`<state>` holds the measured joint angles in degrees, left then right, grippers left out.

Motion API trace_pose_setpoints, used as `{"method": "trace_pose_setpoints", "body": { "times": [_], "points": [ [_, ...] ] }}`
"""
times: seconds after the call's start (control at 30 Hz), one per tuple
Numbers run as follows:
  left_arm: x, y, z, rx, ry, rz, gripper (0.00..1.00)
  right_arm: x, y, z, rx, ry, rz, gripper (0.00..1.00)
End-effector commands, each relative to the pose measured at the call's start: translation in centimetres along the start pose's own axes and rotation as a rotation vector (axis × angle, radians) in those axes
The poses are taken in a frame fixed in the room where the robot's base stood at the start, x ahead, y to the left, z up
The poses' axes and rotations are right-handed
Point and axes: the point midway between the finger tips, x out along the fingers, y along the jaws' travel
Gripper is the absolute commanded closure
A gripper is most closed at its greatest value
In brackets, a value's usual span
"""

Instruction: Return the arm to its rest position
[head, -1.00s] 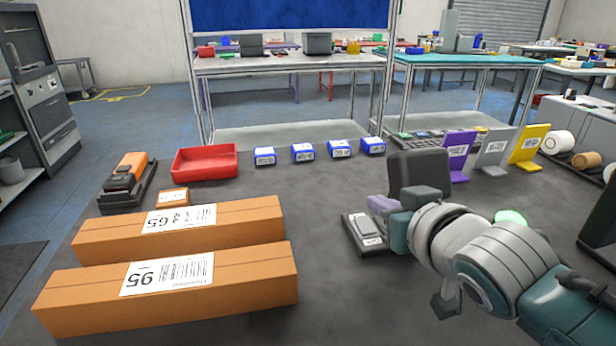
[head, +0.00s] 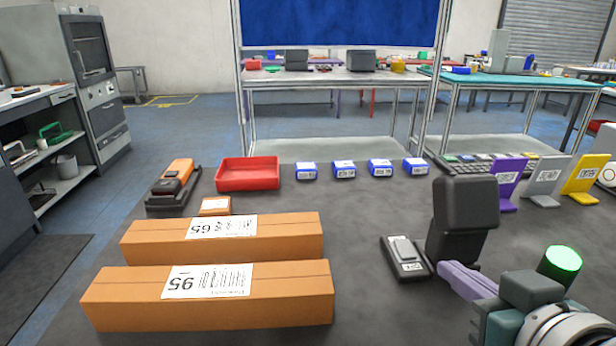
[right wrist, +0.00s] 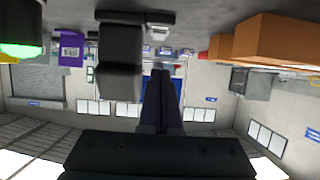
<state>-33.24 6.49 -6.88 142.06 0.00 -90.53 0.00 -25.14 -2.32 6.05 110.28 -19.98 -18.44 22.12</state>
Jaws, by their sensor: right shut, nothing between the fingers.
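My right gripper (head: 445,268) comes in at the lower right of the head view. Its purple fingers are closed together and empty. They point left, in front of the black upright device (head: 465,210) and just right of a small grey device with a label (head: 405,258). In the right wrist view, which looks upside down, the closed fingers (right wrist: 161,72) stick out into free space beside the black device (right wrist: 120,60). The rest of my right arm runs off the bottom right corner. My left gripper is not in view.
Two long cardboard boxes, one behind (head: 280,238) and one in front (head: 290,295), lie at left. Behind them are an orange-and-black scanner (head: 174,180), a red tray (head: 250,184) and several small blue boxes. Purple (head: 508,180), grey and yellow (head: 580,178) stands are at right. A green light (head: 564,260) glows beside my arm.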

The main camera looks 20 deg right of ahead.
Motion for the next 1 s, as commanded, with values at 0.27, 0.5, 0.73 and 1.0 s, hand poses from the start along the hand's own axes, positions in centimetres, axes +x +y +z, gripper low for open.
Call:
{"method": "trace_pose_setpoints", "body": {
  "times": [0.27, 0.5, 0.73, 1.0],
  "points": [
    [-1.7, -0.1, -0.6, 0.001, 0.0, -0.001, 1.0, -1.9, -0.2, -0.6, -0.032, -0.132, 0.006, 1.0],
    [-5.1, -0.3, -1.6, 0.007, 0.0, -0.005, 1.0, -9.6, -2.4, 0.3, -0.169, -0.542, -0.092, 1.0],
    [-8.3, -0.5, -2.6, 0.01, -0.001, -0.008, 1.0, -18.9, -4.2, -0.1, -0.338, -0.862, -0.268, 1.0],
    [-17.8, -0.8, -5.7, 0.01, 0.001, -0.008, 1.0, -22.3, -4.1, -9.3, -0.328, -0.856, -0.257, 1.0]
  ]
}}
